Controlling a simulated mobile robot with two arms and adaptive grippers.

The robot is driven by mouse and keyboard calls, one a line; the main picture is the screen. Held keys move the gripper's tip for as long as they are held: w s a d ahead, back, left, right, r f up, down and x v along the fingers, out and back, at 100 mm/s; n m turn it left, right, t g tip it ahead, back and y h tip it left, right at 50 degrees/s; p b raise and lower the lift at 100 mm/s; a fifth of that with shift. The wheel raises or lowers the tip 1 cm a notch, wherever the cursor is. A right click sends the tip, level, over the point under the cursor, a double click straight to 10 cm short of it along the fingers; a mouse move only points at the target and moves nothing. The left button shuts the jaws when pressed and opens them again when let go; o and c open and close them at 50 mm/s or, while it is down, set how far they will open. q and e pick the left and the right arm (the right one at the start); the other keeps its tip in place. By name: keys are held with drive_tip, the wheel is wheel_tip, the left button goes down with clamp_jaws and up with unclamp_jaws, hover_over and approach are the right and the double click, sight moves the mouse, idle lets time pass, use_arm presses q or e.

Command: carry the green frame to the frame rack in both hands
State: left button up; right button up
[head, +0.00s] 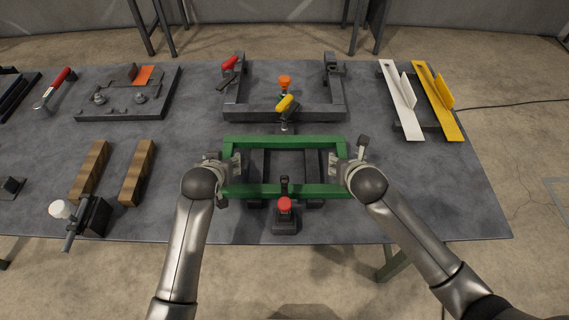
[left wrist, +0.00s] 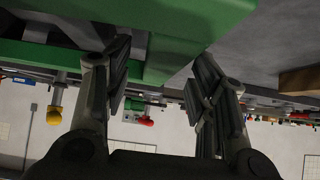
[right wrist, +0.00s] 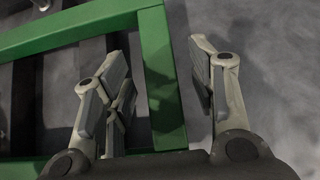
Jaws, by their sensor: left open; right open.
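The green frame (head: 285,190), an open rectangle, sits level on dark supports near the table's front middle. My left gripper (head: 231,166) is open at its left end bar. In the left wrist view, green metal (left wrist: 172,50) shows between and above the parted fingers (left wrist: 160,62). My right gripper (head: 339,166) is open at the right end bar. In the right wrist view, that green bar (right wrist: 160,85) runs between the spread fingers (right wrist: 160,75). I cannot tell whether any finger touches the frame. I cannot tell which structure is the frame rack.
A red-topped device (head: 285,208) stands at the frame's front edge. Behind is a dark U-shaped fixture (head: 285,112) with red and yellow handled clamps. Wooden blocks (head: 138,172) lie left; white (head: 401,100) and yellow (head: 438,102) pieces stand right. The table's right front is clear.

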use_arm(q)
drive_tip(key=shift+x, duration=1)
use_arm(e)
drive_tip(key=shift+x, duration=1)
use_arm(q)
drive_tip(key=shift+r, duration=0.1)
use_arm(e)
drive_tip(key=shift+r, duration=0.1)
use_arm(q)
clamp_jaws()
use_arm(e)
clamp_jaws()
use_arm(q)
drive_tip(key=shift+w+r, duration=0.15)
drive_tip(key=shift+r, duration=0.05)
use_arm(e)
drive_tip(key=shift+w+r, duration=0.1)
drive_tip(key=shift+r, duration=0.05)
